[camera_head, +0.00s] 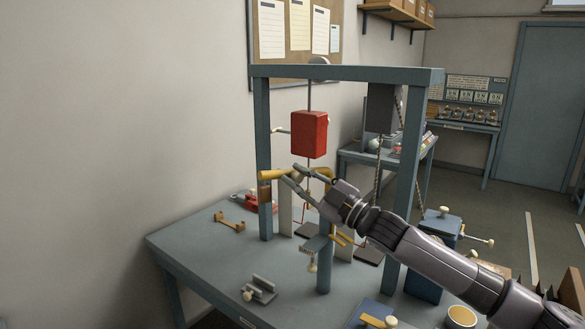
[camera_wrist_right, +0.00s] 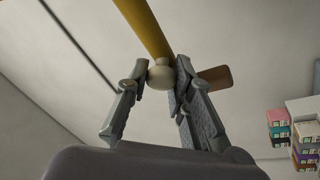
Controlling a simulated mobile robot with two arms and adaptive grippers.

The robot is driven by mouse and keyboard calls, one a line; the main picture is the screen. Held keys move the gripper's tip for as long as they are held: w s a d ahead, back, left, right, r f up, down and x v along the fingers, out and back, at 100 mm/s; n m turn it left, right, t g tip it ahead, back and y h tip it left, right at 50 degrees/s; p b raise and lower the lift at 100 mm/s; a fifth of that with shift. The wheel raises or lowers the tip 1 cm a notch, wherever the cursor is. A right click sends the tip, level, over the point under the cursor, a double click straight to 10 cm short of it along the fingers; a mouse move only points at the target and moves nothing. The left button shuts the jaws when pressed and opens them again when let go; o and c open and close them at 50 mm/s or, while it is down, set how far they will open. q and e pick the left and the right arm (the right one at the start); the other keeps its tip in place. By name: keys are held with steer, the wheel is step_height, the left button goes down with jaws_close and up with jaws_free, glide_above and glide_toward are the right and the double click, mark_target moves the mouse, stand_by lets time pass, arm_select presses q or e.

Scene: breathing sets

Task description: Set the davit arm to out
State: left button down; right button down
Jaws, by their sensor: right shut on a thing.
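The davit arm looks to be the yellow bar (camera_head: 273,175) near the upright frame, below the red block. My right gripper (camera_head: 293,174) reaches it from the right and partly covers it in the head view. In the right wrist view, the yellow bar (camera_wrist_right: 143,27) comes down from the top and ends in a pale round knob (camera_wrist_right: 161,76). The fingers of my right gripper (camera_wrist_right: 160,88) are shut on this knob. The bar's mount and any position marks are hidden or too small to read. My left gripper is not in view.
A red block (camera_head: 309,134) hangs on a rod from the blue-grey frame (camera_head: 345,73). Frame posts stand close to my right arm. The bench's left side has free room.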

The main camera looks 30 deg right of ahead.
steer(key=shift+s+d+r+n+g+y+p, duration=0.15)
steer(key=shift+s+d+n+g+y+p, duration=0.15)
steer(key=shift+s+n+g+y+p, duration=0.5)
steer(key=shift+w+t+b, duration=0.2)
steer(key=shift+t+b, duration=0.1)
steer(key=shift+b, duration=0.05)
steer(key=c, duration=1.4)
jaws_free()
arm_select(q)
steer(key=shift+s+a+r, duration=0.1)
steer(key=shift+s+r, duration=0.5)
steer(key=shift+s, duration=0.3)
arm_select(e)
steer(key=shift+o, duration=0.2)
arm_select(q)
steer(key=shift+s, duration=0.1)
arm_select(e)
steer(key=shift+f+v, duration=0.15)
steer(key=shift+v, duration=0.45)
steer(key=shift+f+v, duration=0.15)
steer(key=shift+v, duration=0.5)
steer(key=v, duration=0.9)
steer(key=shift+s+d, duration=0.15)
steer(key=shift+s, duration=0.05)
